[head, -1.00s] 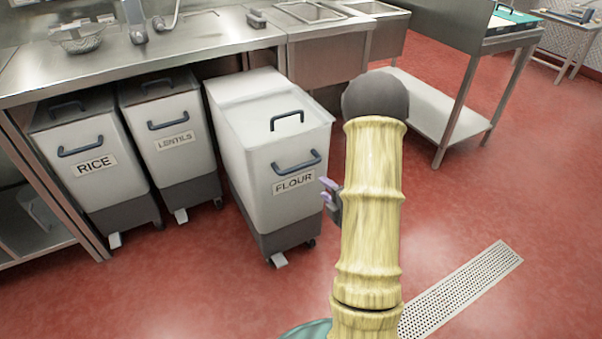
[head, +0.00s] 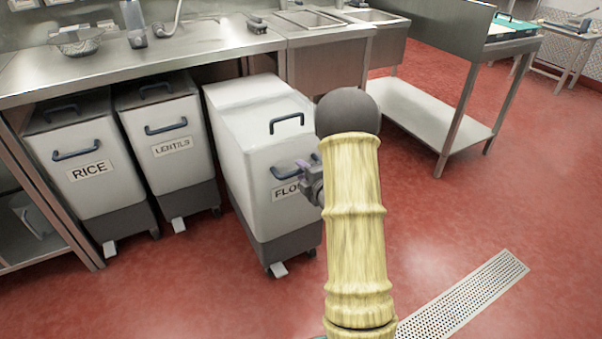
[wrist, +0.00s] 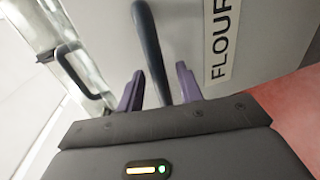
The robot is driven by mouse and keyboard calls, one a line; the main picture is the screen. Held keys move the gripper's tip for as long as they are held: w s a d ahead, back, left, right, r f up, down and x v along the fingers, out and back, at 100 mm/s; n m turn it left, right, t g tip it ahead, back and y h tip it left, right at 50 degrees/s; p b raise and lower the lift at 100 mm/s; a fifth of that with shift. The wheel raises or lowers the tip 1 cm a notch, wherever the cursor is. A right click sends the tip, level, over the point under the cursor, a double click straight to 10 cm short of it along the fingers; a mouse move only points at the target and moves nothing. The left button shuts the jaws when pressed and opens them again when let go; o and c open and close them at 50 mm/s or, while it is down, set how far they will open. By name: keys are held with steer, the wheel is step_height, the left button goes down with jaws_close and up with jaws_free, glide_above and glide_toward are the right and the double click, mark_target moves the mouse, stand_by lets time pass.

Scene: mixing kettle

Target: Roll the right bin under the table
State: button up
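The right bin (head: 275,213), white with a dark base on casters and labelled FLOUR, stands out in front of the steel table (head: 150,66). Its rear is close to the table's front edge. Its front handle (head: 284,172) is a dark bar, partly hidden behind my gripper (head: 308,180) in the head view. In the wrist view the handle (wrist: 150,45) runs between the two purple fingers of my gripper (wrist: 158,82). The fingers are apart, with gaps beside the bar. The label (wrist: 219,38) is just right of the handle.
A table leg (head: 60,215) is left of RICE. The red floor in front is clear, with a flat drain grate (head: 465,295).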

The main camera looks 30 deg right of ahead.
steer(key=shift+w+f, duration=0.15)
steer(key=shift+w, duration=0.55)
jaws_close()
steer(key=shift+a, duration=0.1)
